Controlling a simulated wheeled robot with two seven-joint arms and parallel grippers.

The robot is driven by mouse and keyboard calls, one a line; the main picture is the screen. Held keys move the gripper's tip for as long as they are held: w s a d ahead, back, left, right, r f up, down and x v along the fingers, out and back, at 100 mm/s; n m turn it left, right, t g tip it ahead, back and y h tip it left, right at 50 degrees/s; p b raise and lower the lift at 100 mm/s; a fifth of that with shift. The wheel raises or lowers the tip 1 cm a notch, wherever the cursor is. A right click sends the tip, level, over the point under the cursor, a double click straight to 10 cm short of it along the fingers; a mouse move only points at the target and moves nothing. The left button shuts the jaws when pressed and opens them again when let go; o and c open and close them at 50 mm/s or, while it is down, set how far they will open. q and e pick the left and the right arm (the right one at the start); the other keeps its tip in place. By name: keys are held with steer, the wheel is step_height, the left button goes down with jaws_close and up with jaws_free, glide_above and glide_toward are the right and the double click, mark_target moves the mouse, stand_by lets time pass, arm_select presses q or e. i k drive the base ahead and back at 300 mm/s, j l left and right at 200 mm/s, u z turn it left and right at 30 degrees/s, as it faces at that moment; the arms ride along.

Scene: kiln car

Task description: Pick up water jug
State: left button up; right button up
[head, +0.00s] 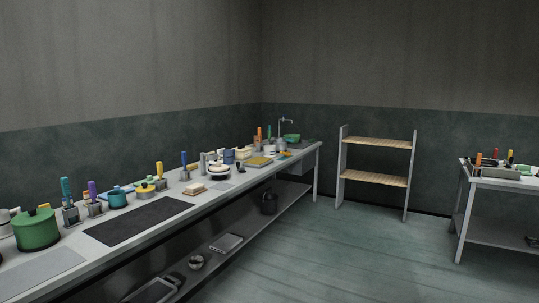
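I cannot make out with certainty which vessel is the water jug. A small blue vessel (229,156) stands on the long counter (50,270), towards its far end. A dark pot-like vessel (269,203) stands on the lower shelf under that counter's far end. Both are small in the picture, and any spout or handle on them is unclear. Neither of my grippers shows in the head view.
The counter along the left wall is crowded: a green lidded pot (37,230), a teal pot (117,198), tool holders and a dark mat (140,221). A shelf rack (375,179) stands at the back, a second table (500,184) at right. Open floor (350,255) lies between.

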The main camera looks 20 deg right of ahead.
mark_target(228, 155)
steer(key=i+l+z, duration=0.3)
steer(key=i, duration=0.25)
steer(key=i+l+z, duration=0.35)
steer(key=i, duration=0.25)
steer(key=i+z, duration=0.3)
steer(key=i, duration=1.75)
steer(key=i+u, duration=0.15)
steer(key=i, duration=0.3)
steer(key=i+l+u, duration=0.2)
steer(key=i, duration=0.3)
steer(key=i+l+u, duration=0.15)
steer(key=i, duration=0.3)
steer(key=i+l+u, duration=0.2)
steer(key=i+u, duration=0.15)
steer(key=i+l+u, duration=0.7)
